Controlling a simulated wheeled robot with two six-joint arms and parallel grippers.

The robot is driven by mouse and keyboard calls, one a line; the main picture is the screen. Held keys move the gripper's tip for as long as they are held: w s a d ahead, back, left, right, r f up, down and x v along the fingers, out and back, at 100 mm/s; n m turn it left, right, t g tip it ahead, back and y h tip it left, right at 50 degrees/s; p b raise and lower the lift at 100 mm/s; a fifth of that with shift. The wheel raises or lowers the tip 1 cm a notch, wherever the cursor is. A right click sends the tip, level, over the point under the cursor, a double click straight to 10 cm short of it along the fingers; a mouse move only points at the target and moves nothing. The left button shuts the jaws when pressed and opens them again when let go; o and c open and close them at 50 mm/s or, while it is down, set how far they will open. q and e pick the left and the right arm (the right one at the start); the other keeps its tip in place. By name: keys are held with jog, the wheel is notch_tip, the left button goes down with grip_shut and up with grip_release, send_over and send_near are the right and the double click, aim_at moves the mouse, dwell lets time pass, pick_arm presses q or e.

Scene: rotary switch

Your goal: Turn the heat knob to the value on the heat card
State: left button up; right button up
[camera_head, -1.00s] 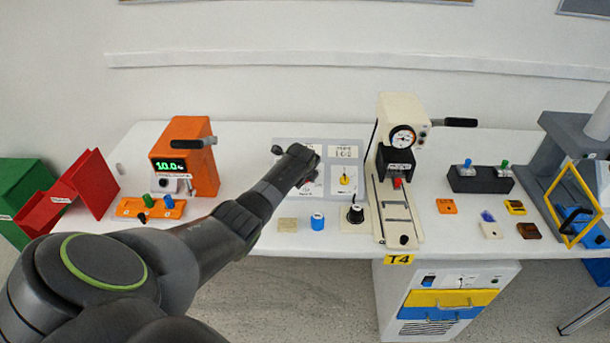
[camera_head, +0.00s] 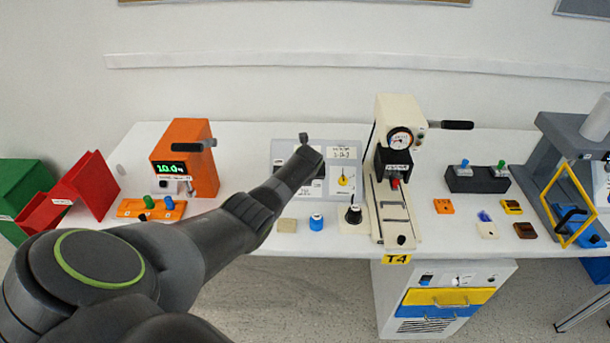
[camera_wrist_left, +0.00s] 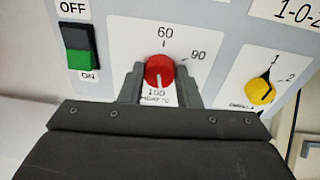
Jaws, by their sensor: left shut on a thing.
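A red heat knob (camera_wrist_left: 160,70) sits on a white dial plate in the left wrist view, with 60 above it, 90 to its upper right and 150 below. A pale mark on the knob points down, near 150. My left gripper (camera_wrist_left: 159,82) is shut on the knob, one finger on each side. In the head view my left gripper (camera_head: 306,157) reaches the grey panel (camera_head: 346,196) and hides the red knob. A white card (camera_head: 342,152) on the panel reads something like "1-0-2". I cannot make out a heat value on any card. My right gripper is out of view.
A yellow knob (camera_wrist_left: 260,91) is right of the red knob, and a green-black on/off switch (camera_wrist_left: 80,47) is left of it. A blue knob (camera_head: 316,222) and a black knob (camera_head: 353,214) stand in front of the panel. A cream press (camera_head: 400,125) stands to the right.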

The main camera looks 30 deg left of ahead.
pick_arm(q)
jog(key=shift+d+f+m, duration=0.1)
jog(key=shift+m, duration=1.1)
jog(key=o, duration=1)
jog(key=shift+p, duration=0.3)
jog(key=shift+p+v, duration=0.55)
jog(key=shift+v, duration=0.3)
jog(key=shift+d+p+v, duration=0.1)
jog(key=shift+p+v, duration=0.2)
jog(key=shift+v, duration=3.6)
jog(key=shift+d+p+v, duration=0.15)
jog(key=shift+p+v, duration=0.15)
jog(key=shift+v, duration=3.65)
